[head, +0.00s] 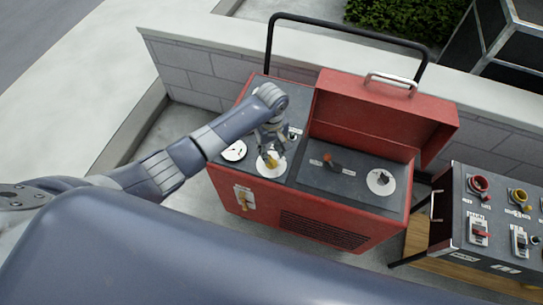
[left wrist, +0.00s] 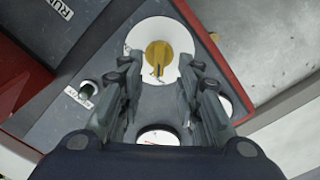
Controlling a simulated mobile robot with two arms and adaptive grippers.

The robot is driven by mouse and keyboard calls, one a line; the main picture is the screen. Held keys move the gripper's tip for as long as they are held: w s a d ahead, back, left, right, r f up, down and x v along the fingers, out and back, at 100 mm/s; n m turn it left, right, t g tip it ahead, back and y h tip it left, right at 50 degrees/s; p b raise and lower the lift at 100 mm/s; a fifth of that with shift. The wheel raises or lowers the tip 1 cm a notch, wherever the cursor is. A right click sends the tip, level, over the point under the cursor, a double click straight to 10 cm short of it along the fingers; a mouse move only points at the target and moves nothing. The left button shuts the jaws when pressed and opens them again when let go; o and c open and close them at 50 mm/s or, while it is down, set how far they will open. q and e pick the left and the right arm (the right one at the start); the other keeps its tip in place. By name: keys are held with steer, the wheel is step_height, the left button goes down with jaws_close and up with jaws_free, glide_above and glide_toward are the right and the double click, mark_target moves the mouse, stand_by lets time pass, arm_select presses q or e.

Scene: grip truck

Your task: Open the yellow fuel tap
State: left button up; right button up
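A yellow knob on a round white disc (head: 270,167) sits on the dark top panel of the red machine, at its left front. In the left wrist view the yellow knob (left wrist: 168,58) shows between and just beyond the fingertips. My left gripper (head: 271,143) is over this knob, with its fingers apart and nothing held; in the left wrist view the open fingers (left wrist: 163,72) flank the disc. Whether they touch the knob I cannot tell. My right gripper is not in view.
A black bar rises behind. A control box (head: 500,225) with switches stands at the right. A grey wall runs behind.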

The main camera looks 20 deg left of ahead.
mark_target(272, 160)
arm_select(q)
steer(key=shift+f, duration=2.25)
jaws_close()
